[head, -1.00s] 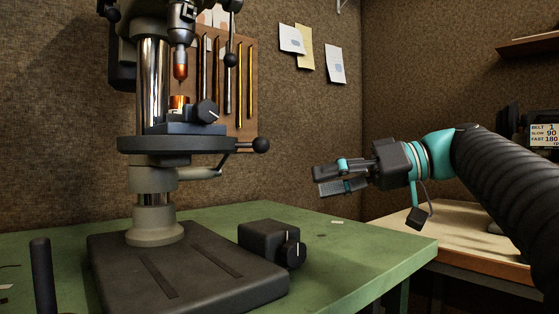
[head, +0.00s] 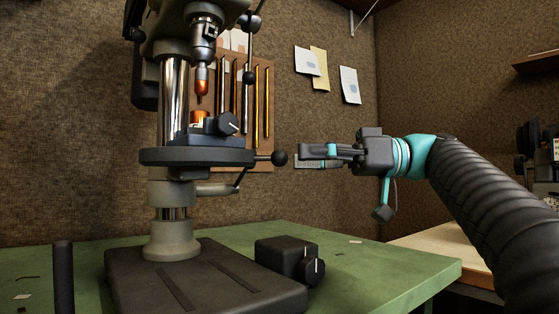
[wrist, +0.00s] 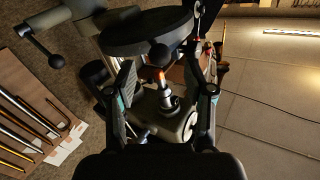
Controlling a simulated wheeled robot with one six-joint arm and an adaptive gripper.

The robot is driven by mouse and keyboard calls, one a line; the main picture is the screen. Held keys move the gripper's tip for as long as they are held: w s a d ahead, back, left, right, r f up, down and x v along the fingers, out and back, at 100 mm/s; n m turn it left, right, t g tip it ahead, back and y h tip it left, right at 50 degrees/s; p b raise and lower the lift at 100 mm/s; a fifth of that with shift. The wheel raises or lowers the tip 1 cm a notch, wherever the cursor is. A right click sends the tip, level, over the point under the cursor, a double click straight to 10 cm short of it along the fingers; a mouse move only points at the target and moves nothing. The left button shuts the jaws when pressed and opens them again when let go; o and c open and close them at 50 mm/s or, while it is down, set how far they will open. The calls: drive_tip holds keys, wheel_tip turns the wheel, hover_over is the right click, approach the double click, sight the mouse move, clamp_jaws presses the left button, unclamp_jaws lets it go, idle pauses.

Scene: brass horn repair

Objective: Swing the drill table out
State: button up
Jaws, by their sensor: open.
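The drill table (head: 195,157) is a dark disc on the drill press column, level and under the drill chuck (head: 203,30). A short lever with a black ball knob (head: 279,158) sticks out from its right side. My gripper (head: 299,157) is open, level with this knob and just right of it, its fingers pointing left. In the wrist view, the table (wrist: 145,35) is at the top and the dark ball (wrist: 159,55) shows between my spread fingers (wrist: 166,85). I cannot tell whether the fingers touch the knob.
A dark vise-like block with an orange-brown piece (head: 200,117) sits on the table. A lower clamp lever (head: 215,189) is under it. A dark control box (head: 287,258) stands beside the press base (head: 215,285) on the green bench (head: 400,265). Free air lies right of the press.

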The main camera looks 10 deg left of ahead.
sight(279, 155)
drive_tip(key=shift+x, duration=2.5)
clamp_jaws()
